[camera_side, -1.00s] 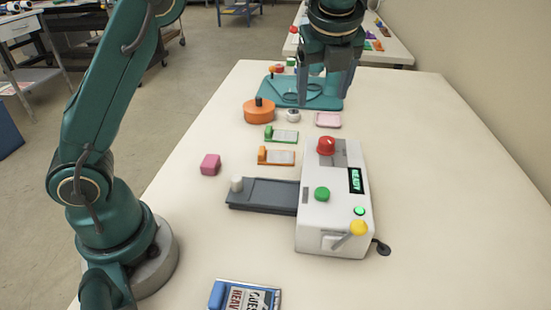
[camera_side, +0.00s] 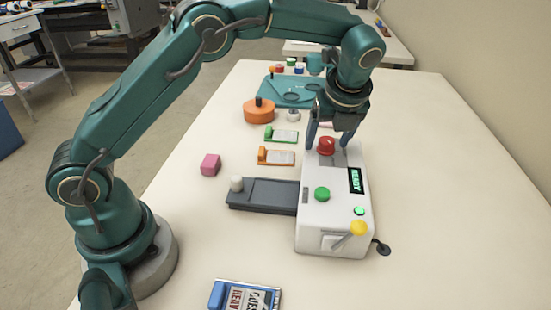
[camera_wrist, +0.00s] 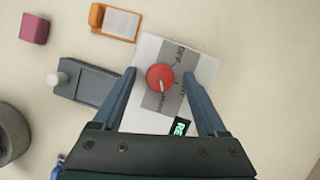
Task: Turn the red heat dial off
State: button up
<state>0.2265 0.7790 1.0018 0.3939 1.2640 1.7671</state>
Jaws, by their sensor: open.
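The red heat dial (camera_side: 326,146) sits on a grey plate at the far end of the white laminator (camera_side: 335,220). In the wrist view the dial (camera_wrist: 160,77) shows between my fingers, with a pale pointer line aimed toward the lower part of its printed scale; the letters "OFF" appear at the upper right of the plate. My gripper (camera_side: 332,147) is pointed down over the dial, open, one finger on each side and apart from it. The display reads READY in green.
A grey feed tray (camera_side: 270,195) with a white knob juts left from the laminator. A pink block (camera_side: 210,165) and an orange-clipped card (camera_side: 277,157) lie left. The table's right side is clear.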

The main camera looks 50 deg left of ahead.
grip_shut()
jog(key=shift+w+n+g+y, duration=0.15)
jog(key=shift+n+g, duration=0.25)
jog(key=shift+n, duration=0.7)
jog(key=shift+n+g+y, duration=0.15)
jog(key=shift+n+g, duration=0.25)
jog(key=shift+n, duration=0.7)
grip_release()
jog(key=shift+m, duration=0.4)
